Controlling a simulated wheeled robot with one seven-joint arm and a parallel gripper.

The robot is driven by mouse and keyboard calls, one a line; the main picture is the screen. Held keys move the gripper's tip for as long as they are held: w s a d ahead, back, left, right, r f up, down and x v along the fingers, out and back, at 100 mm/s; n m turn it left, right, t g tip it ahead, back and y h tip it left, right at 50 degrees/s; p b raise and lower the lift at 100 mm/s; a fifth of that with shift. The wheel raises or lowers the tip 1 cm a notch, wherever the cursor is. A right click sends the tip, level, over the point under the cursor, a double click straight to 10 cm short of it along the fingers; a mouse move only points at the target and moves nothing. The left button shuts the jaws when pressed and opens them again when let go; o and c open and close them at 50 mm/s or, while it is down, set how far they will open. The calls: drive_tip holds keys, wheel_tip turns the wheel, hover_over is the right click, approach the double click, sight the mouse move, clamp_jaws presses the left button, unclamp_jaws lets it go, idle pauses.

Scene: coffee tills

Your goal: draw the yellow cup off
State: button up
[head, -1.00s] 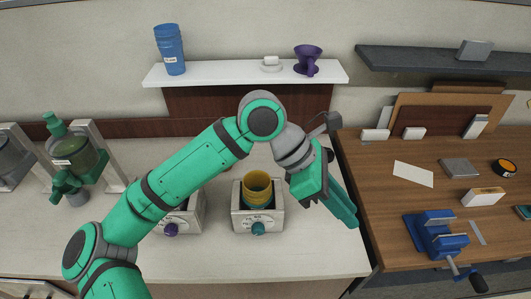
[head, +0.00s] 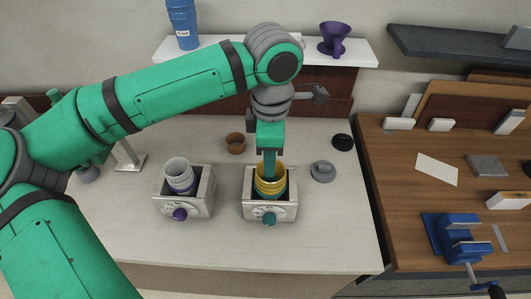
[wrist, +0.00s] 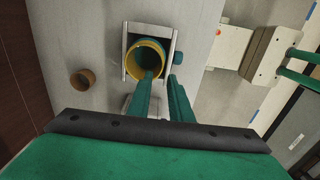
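The yellow cup (head: 270,186) stands upright in the right-hand metal dispenser box (head: 285,212), which has a teal knob on its front. Something teal shows just below and around the cup, perhaps another cup; I cannot tell. In the wrist view I look down into the yellow cup's round mouth (wrist: 134,50). My gripper (head: 268,174) points down at the cup from above. In the wrist view my gripper's two green fingers (wrist: 162,76) are apart, one overlapping the mouth and one beside the rim. I cannot tell whether either touches the cup.
A left dispenser box (head: 199,204) holds pale cups over a purple one. A brown cup (head: 236,143), a grey lid (head: 322,171) and a black lid (head: 343,142) lie on the counter around. A white shelf (head: 357,54) is behind. A wooden table with a blue vise (head: 452,236) stands at right.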

sight(271, 182)
wheel_tip(271, 182, down, 6)
drive_tip(key=shift+d+f, duration=0.15)
drive_tip(key=shift+d, duration=0.05)
drive_tip(key=shift+f, duration=0.15)
clamp_jaws()
drive_tip(key=shift+w, duration=0.1)
drive_tip(key=shift+a+r, duration=0.25)
drive_tip(key=shift+r, duration=0.25)
drive_tip(key=shift+d+r, duration=0.3)
drive_tip(key=shift+d, duration=0.1)
drive_tip(key=shift+a, duration=0.3)
drive_tip(key=shift+r, duration=0.1)
